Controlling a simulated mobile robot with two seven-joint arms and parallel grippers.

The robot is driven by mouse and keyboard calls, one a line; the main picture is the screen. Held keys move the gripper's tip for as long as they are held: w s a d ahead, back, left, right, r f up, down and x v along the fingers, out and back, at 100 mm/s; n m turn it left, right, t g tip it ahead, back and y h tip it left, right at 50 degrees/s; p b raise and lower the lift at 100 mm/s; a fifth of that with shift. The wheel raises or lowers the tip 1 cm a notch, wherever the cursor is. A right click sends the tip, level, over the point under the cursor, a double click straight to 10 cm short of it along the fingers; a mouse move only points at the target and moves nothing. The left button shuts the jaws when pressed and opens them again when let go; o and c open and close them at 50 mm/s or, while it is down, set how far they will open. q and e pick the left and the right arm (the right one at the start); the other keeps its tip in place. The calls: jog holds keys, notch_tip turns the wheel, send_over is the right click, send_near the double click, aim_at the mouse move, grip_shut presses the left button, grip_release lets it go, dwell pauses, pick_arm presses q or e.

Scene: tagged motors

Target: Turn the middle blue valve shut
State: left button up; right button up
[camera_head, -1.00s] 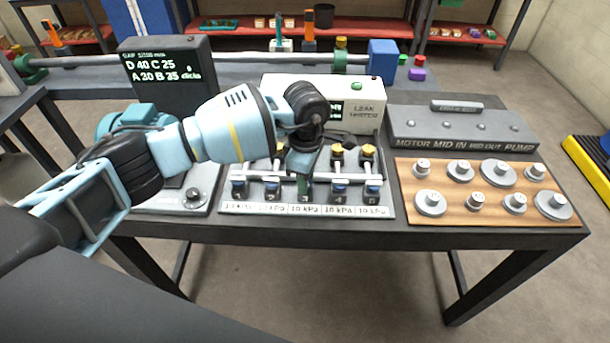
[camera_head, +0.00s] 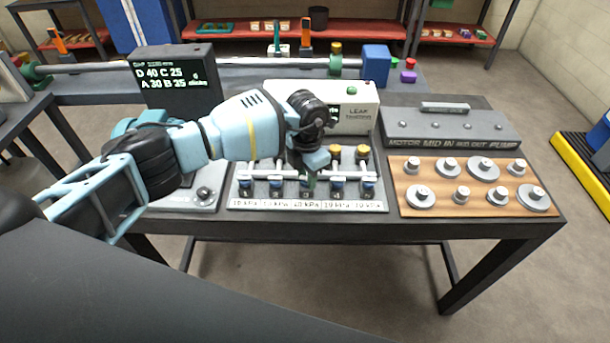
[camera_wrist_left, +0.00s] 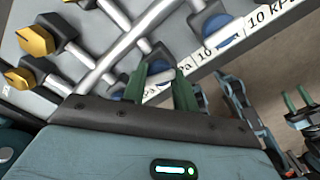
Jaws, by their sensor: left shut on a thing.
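A grey valve board (camera_head: 234,197) on the table carries a row of blue valves, with a strip of kPa labels along its front. The middle blue valve is mostly hidden by my left gripper (camera_head: 309,182) in the head view. In the left wrist view this blue valve (camera_wrist_left: 160,68) shows between the green fingers of my left gripper (camera_wrist_left: 160,90), which is shut on it. Another blue valve (camera_wrist_left: 222,35) sits on a neighbouring pipe. My right gripper (camera_wrist_left: 298,103) shows at the right edge of the left wrist view, its fingers apart and empty; the head view does not show it.
Yellow valves (camera_head: 335,152) stand behind the blue row. The white leak tester (camera_head: 354,97) is behind the board. A wooden board (camera_head: 440,203) with several metal discs lies to the right. A black display box (camera_head: 178,75) stands back left.

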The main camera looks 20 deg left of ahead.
pick_arm(q)
jog(key=shift+n+p, duration=0.45)
jog(key=shift+n, duration=1.45)
jog(key=o, duration=1)
jog(key=shift+c, duration=0.2)
jog(key=shift+r, duration=3.9)
